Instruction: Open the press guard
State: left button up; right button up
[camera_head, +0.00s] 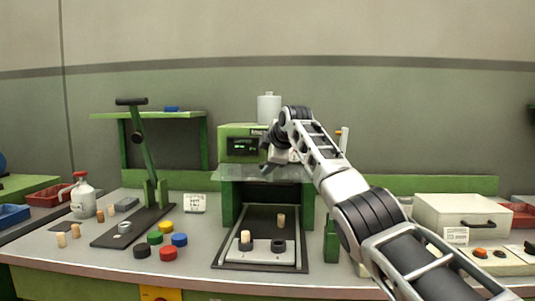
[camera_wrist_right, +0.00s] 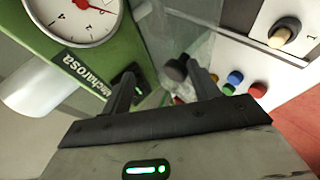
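The green press (camera_head: 236,144) stands at the back middle of the bench. Its clear guard (camera_head: 229,173) shows as a thin pale pane that seems to jut forward nearly level below the press head; its exact angle is hard to tell. My right gripper (camera_head: 271,166) is at the guard, in front of the press. In the right wrist view, its two fingers (camera_wrist_right: 160,78) are apart. A dark round knob (camera_wrist_right: 175,68) at the clear pane (camera_wrist_right: 198,48) lies between them, close to the right-hand finger; contact is unclear. My left gripper is out of view.
A plate with cork stoppers (camera_head: 263,258) lies under the press. Coloured caps (camera_head: 168,254), a lever tool (camera_head: 142,150) and a spray bottle (camera_head: 83,197) stand left. A white box (camera_head: 461,214) stands right. My right arm crosses the right side of the bench.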

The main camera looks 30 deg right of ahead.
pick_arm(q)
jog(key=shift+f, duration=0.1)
pick_arm(e)
jog(key=shift+d+r, duration=0.1)
jog(key=shift+d, duration=0.05)
jog(key=shift+s+r+b, duration=0.25)
jog(key=shift+s+b, duration=0.15)
jog(key=shift+b, duration=0.15)
pick_arm(q)
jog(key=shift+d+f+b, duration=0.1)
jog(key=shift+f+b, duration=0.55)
jog(key=shift+b, duration=0.45)
pick_arm(e)
jog(key=v, duration=1.4)
jog(key=shift+s+a, duration=0.25)
jog(key=shift+s, duration=0.05)
